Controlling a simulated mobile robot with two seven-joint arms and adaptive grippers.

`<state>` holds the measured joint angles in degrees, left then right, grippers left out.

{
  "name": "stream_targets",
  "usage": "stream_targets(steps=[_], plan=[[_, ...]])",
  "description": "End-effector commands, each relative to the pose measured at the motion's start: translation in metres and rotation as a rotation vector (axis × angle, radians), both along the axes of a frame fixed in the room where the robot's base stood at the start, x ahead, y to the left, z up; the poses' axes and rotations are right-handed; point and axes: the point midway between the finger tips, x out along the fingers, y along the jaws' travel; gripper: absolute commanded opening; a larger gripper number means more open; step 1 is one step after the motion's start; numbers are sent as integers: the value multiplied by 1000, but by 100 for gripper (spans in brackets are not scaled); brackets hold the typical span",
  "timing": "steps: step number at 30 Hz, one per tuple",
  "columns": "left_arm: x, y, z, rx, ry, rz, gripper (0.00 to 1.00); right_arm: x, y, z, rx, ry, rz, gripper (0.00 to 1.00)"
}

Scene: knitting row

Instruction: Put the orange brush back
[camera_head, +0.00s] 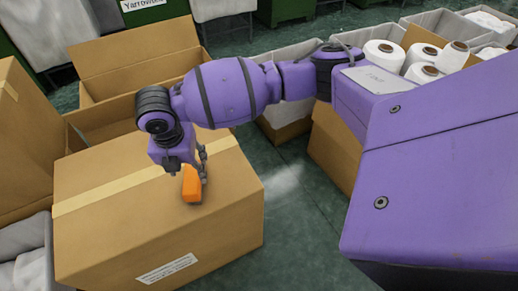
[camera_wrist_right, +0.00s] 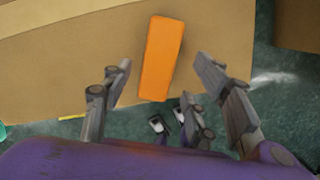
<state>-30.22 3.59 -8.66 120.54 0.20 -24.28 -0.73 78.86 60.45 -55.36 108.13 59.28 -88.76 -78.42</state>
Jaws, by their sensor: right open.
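The orange brush (camera_head: 192,184) is a plain orange block on top of the closed cardboard box (camera_head: 110,230), near that box's right side. My right gripper (camera_head: 186,170) is just above and beside it, pointing down. In the right wrist view the brush (camera_wrist_right: 161,58) lies between the spread fingers of the open right gripper (camera_wrist_right: 164,73), with a gap on both sides. Its lower end reaches toward the palm. I cannot tell how far the fingertips are above the box top. My left gripper is not in view.
Open cardboard boxes (camera_head: 135,62) stand behind and left of the closed box. A grey bin (camera_head: 30,245) is at the lower left. White yarn cones (camera_head: 384,54) fill bins at the upper right. Green floor (camera_head: 295,210) is clear right of the box.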

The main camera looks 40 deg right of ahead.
Motion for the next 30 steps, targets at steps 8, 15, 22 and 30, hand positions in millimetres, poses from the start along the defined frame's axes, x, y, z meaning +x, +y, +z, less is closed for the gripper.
stream_targets(steps=[8,15,22,30], plan=[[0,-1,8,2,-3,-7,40,-4,4,46,0,-4,0,54],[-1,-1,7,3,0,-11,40,-5,5,53,0,-3,-1,54],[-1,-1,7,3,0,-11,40,-4,6,53,4,-7,-6,54],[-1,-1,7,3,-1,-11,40,31,53,58,223,-185,-230,54]])
